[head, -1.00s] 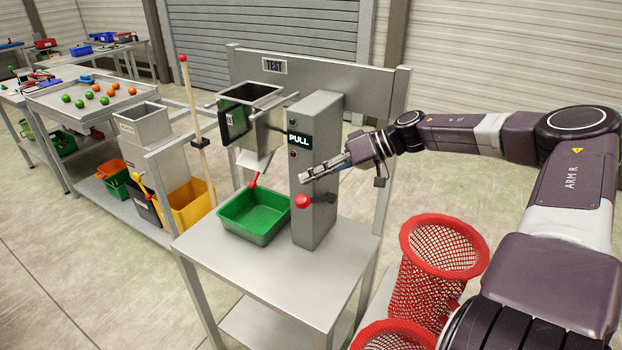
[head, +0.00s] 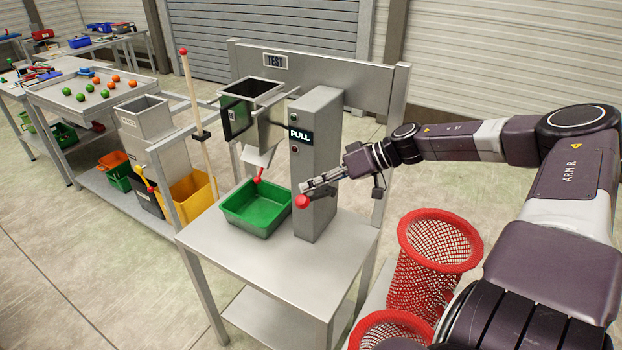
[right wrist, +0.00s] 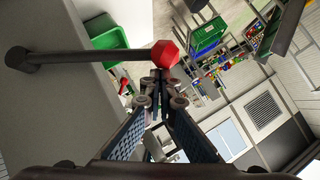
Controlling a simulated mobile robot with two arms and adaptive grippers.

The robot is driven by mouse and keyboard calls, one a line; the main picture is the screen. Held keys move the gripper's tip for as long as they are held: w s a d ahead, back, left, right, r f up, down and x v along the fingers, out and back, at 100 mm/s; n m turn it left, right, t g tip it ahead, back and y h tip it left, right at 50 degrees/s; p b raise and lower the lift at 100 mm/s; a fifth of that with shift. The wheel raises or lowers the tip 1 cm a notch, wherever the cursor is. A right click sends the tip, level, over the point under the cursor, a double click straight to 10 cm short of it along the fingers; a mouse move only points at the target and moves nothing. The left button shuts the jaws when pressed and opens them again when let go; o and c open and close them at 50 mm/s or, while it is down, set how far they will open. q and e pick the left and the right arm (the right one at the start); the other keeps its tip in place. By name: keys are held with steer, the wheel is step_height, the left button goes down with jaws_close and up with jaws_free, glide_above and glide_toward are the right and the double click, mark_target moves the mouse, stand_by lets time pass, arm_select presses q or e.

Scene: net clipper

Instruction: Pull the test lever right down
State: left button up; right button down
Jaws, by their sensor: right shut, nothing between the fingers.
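The test lever has a red knob (head: 302,202) on the front of the grey column (head: 318,150), below the lit PULL display (head: 300,135). In the right wrist view the lever is a dark rod (right wrist: 95,56) ending in the red knob (right wrist: 166,54). My right gripper (head: 305,187) is shut and empty, its fingertips just above the knob. In the right wrist view its fingertips (right wrist: 158,76) are right at the knob; I cannot tell whether they touch. My left gripper is not in view.
A green tray (head: 228,216) stands on the steel table (head: 283,268), left of the column, under a metal hopper (head: 250,108) with a chute and a small red-tipped handle. Red mesh baskets (head: 440,235) stand at the right, below my right arm. A tall red-topped rod (head: 193,105) stands at the left.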

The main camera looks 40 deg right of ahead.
mark_target(307, 200)
steer(key=a+f, duration=0.1)
steer(key=s+a+f+n+h, duration=0.1)
steer(key=shift+a+f+h, duration=0.3)
steer(key=shift+a+f, duration=0.05)
steer(key=shift+a, duration=0.05)
arm_select(q)
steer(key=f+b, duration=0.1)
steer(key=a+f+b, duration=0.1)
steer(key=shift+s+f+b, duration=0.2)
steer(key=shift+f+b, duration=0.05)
steer(key=shift+b, duration=0.15)
arm_select(e)
steer(key=f, duration=0.2)
steer(key=a+f, duration=0.1)
steer(key=f, duration=0.1)
steer(key=shift+s+a+f, duration=0.1)
steer(key=shift+a+f, duration=0.05)
steer(key=shift+f, duration=0.1)
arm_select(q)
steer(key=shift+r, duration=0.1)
arm_select(e)
steer(key=shift+r, duration=0.1)
